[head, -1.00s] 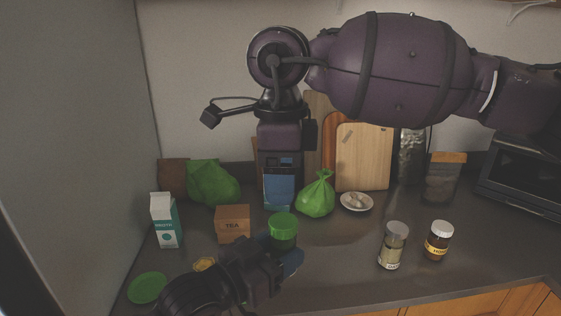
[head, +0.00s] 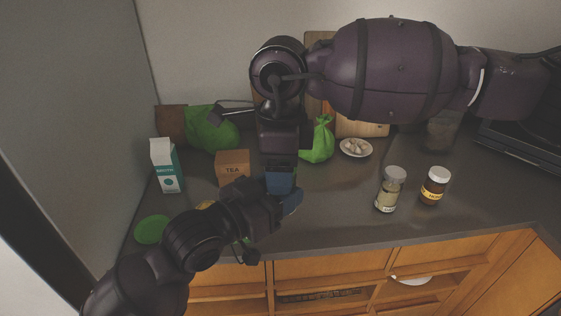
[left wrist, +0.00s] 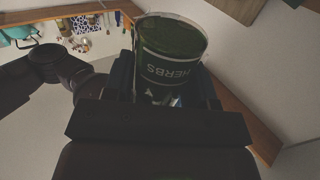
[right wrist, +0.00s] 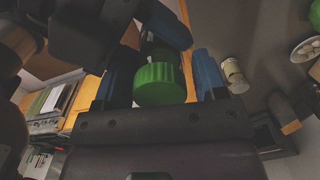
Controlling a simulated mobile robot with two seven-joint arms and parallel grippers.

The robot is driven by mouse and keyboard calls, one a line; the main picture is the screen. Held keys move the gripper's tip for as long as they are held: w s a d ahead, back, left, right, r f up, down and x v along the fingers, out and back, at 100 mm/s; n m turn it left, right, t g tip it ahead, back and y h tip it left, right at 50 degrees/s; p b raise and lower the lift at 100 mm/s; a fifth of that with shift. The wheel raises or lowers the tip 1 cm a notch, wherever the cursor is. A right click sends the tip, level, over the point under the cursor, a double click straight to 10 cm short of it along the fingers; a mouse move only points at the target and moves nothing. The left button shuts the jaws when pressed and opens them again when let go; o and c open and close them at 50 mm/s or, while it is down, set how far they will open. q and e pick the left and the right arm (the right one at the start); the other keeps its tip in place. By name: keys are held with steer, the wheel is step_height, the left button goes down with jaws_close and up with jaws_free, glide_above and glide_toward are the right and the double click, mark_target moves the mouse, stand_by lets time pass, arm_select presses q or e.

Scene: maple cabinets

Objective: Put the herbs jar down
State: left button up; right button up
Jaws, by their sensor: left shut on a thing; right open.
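The herbs jar (left wrist: 168,58) is a clear jar of green herbs with a dark HERBS label, upside down in the left wrist view. My left gripper (head: 275,204) is shut on it, low over the counter in the head view. Its green lid (right wrist: 160,86) shows in the right wrist view between the blue fingers of my right gripper (head: 282,180), which is open. The right gripper is right above the jar and hides it in the head view. I cannot tell whether its fingers touch the lid.
On the counter (head: 330,220) stand a broth carton (head: 166,165), a tea box (head: 232,168), a green bag (head: 318,140), a garlic dish (head: 356,147) and two jars (head: 390,190) at right. A green disc (head: 151,229) lies at left. Counter between left gripper and jars is clear.

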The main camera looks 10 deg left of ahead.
steer(key=shift+c, duration=0.5)
steer(key=c, duration=0.7)
arm_select(q)
steer(key=o, duration=1.1)
steer(key=shift+s, duration=0.1)
